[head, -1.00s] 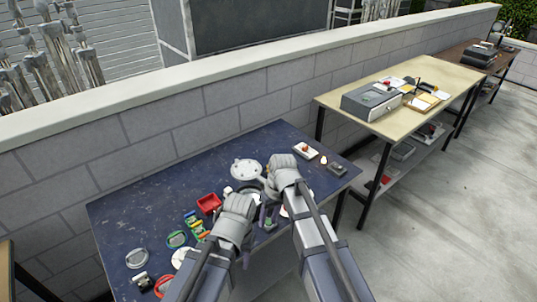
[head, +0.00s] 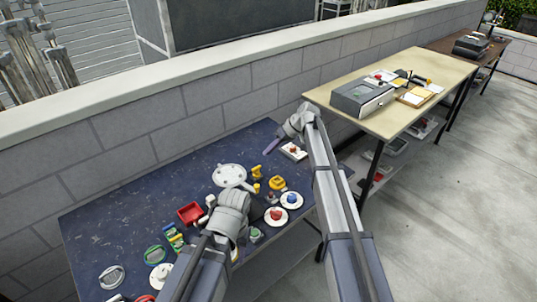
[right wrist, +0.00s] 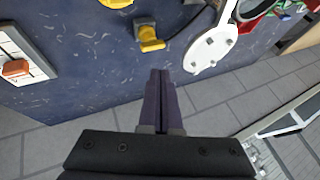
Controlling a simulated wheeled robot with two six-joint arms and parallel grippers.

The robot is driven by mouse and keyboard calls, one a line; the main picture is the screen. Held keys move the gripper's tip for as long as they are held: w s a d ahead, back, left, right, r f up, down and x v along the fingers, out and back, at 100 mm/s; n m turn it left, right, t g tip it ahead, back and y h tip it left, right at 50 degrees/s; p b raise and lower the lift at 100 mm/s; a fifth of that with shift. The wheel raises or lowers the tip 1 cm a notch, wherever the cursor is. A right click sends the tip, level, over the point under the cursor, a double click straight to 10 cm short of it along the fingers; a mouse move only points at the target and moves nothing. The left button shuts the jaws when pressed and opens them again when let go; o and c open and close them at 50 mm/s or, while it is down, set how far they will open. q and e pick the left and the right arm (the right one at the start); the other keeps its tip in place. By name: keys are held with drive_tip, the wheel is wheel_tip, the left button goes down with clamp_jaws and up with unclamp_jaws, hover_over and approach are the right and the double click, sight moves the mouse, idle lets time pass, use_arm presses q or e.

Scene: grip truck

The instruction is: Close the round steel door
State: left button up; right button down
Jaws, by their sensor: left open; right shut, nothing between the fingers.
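The round steel door (head: 229,175) is a pale grey disc with several small round bosses, near the middle of the dark blue table. It also shows in the right wrist view (right wrist: 212,46), face visible, near the table's back edge. It appears swung open; its frame is mostly hidden behind my left gripper. My left gripper (head: 232,212) is just in front of the door's lower edge; its fingertips are hard to see, and contact cannot be told. My right gripper (head: 270,146) is shut and empty, beyond and right of the door, apart from it; its purple fingers show in the right wrist view (right wrist: 160,75).
A yellow handle on a dark mount (right wrist: 148,36) lies between my right fingers and other fixtures. A white plate with a red switch (head: 293,151) is at the far right. Red and blue buttons, a red bin (head: 190,214) and rings crowd the table. A block wall (head: 130,150) runs behind.

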drive_tip(key=b+x, duration=0.5)
drive_tip(key=x, duration=0.2)
drive_tip(key=shift+s+a+f, duration=0.1)
drive_tip(key=shift+a+f, duration=0.1)
drive_tip(key=shift+f, duration=0.1)
drive_tip(key=shift+s+a+r+p, duration=0.15)
drive_tip(key=shift+s+a, duration=0.15)
drive_tip(key=shift+a, duration=0.2)
drive_tip(key=shift+s+a+r+p, duration=0.2)
drive_tip(key=shift+s+a, duration=0.1)
drive_tip(key=shift+a, duration=0.2)
drive_tip(key=shift+s+a, duration=0.25)
drive_tip(key=shift+a, duration=0.35)
